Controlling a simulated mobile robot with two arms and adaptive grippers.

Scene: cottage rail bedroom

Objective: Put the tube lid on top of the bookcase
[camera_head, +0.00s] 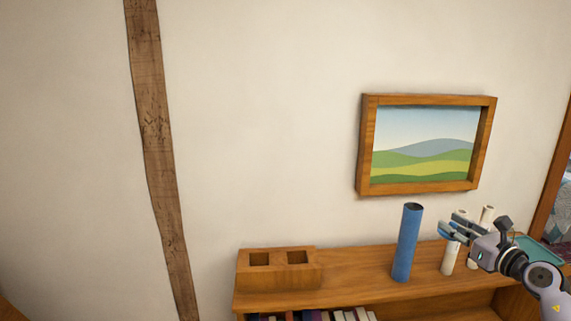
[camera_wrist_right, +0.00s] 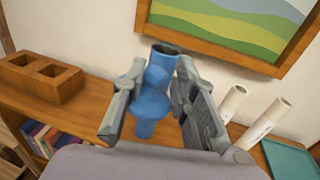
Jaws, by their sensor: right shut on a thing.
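My right gripper (camera_head: 448,231) is shut on a small blue piece, which I take to be the tube lid (camera_wrist_right: 150,104); it shows between the fingers in the right wrist view. The fingers partly hide the lid, and its outline blends with the blue tube behind it. The bookcase (camera_head: 350,290) is orange-brown wood and stands against the wall. The gripper is over the right part of its top. An upright blue tube (camera_head: 407,243) with an open dark top stands on the bookcase, left of the gripper. My left gripper is not in view.
Two white tubes (camera_wrist_right: 232,102) (camera_wrist_right: 265,122) stand on the bookcase near the gripper. A teal tray (camera_wrist_right: 285,158) lies at right. A wooden block with two square holes (camera_head: 278,268) stands at left. A framed picture (camera_head: 428,187) hangs above. Bare top lies between block and blue tube.

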